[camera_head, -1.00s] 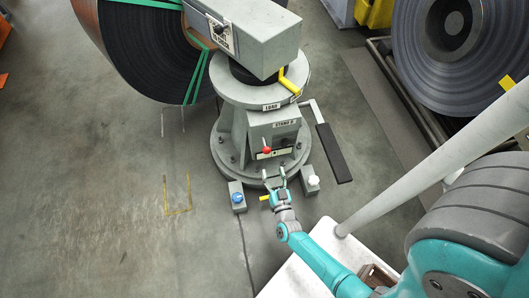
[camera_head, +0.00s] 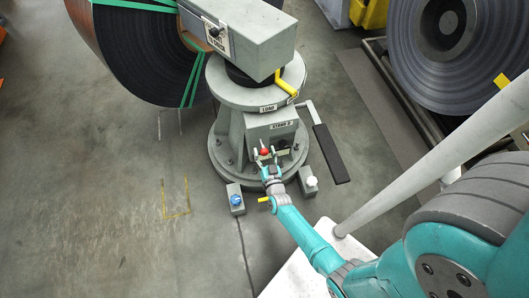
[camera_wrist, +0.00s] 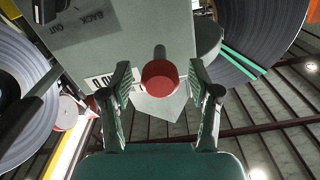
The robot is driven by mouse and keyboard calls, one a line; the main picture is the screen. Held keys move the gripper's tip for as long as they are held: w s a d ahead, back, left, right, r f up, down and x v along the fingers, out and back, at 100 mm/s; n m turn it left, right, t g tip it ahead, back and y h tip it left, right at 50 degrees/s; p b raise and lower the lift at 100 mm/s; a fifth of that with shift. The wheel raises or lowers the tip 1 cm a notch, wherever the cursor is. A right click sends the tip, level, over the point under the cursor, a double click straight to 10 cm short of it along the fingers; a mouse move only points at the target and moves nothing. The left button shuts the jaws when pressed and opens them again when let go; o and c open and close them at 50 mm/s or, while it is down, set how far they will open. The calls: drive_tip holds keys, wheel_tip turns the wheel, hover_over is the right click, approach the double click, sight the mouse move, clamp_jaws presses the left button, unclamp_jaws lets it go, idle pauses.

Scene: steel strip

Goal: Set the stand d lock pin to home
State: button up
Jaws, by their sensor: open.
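The stand D pedestal (camera_head: 246,120) is a grey column on a round bolted base, with a "STAND D" label on its front box. The lock pin (camera_head: 264,152) has a red round knob and sits at the front of that box. My gripper (camera_head: 264,158) is right at the knob from the front, its fingers on either side. In the wrist view the red knob (camera_wrist: 160,74) on its short grey stem lies between the two open fingers of my gripper (camera_wrist: 160,92), with a gap on each side. The pin's slot is mostly hidden by my gripper.
A black-gripped lever (camera_head: 331,153) sticks out at the pedestal's right. Small boxes with a blue button (camera_head: 236,200) and a white button (camera_head: 311,181) stand at the base. A yellow handle (camera_head: 286,84) is above. A strapped coil (camera_head: 140,50) hangs upper left. Floor at left is clear.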

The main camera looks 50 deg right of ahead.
clamp_jaws()
drive_tip(key=shift+x, duration=2.25)
unclamp_jaws()
drive_tip(key=v, duration=1.2)
